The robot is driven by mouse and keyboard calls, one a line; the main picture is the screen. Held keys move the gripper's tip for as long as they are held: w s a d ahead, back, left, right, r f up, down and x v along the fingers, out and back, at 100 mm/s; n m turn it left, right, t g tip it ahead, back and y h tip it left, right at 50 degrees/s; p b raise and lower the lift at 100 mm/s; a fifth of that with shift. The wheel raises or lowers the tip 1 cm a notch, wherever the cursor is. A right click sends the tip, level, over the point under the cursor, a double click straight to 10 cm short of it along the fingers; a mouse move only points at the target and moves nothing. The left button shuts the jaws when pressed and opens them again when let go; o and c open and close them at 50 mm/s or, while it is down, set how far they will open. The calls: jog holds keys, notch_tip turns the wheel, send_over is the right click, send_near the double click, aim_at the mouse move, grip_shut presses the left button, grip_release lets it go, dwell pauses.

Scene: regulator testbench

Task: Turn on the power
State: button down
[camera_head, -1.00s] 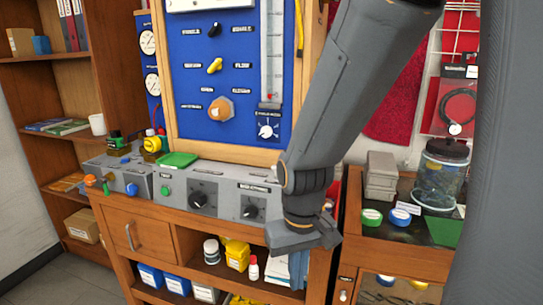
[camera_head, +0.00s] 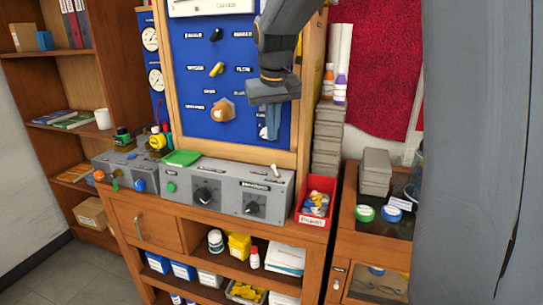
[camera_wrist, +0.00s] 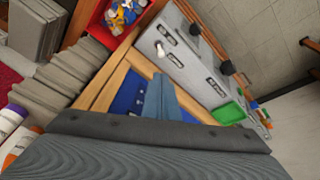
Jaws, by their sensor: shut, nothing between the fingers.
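A grey control box (camera_head: 228,187) stands on the wooden bench. It carries a green button (camera_head: 171,187), a black knob (camera_head: 204,195), a second black knob (camera_head: 250,207) and a small white toggle (camera_head: 274,171) near its right end. In the wrist view the box (camera_wrist: 186,62) runs diagonally, with the white toggle (camera_wrist: 160,49) near its upper end. My gripper (camera_head: 269,130) is in front of the blue panel, above the box's right part and apart from it. Its fingers (camera_wrist: 160,93) are shut and empty in the wrist view. The labels are too blurred to read.
A blue panel (camera_head: 200,100) with knobs and a wooden frame rises behind the box. A red bin (camera_head: 316,200) stands right of the box, and grey stacked boxes (camera_head: 327,140) behind it. A green tray (camera_head: 183,158) lies on top of the box.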

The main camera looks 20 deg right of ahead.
jog(key=shift+f, duration=0.1)
jog(key=p, duration=0.2)
send_over(272, 174)
notch_tip(272, 174, down, 9)
jog(key=shift+w+f, duration=0.1)
jog(key=shift+f, duration=0.1)
dwell(0.3)
